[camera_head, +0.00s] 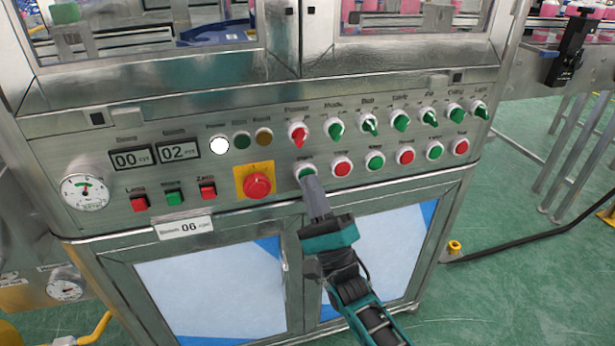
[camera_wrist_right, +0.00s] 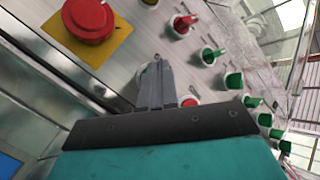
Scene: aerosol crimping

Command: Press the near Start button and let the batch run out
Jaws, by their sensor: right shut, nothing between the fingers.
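The control panel (camera_head: 330,205) of the machine fills the middle of the head view. The green Start button (camera_head: 306,170) sits right of the red emergency stop (camera_head: 257,186) on its yellow plate. My right gripper (camera_head: 309,181) is shut and empty, its fingertips at the lower edge of the Start button. I cannot tell whether they touch it or press it in. In the right wrist view the shut fingers (camera_wrist_right: 156,70) cover most of that button. The emergency stop (camera_wrist_right: 88,20) shows there at upper left. My left gripper is not in view.
A row of selector switches (camera_head: 369,125) runs above several push buttons (camera_head: 375,161). Displays (camera_head: 156,156) read 00 and 02, and a white lamp (camera_head: 219,146) is lit beside them. A gauge (camera_head: 84,191) is at left. Cabinet doors are below, with open floor (camera_head: 500,270) at right.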

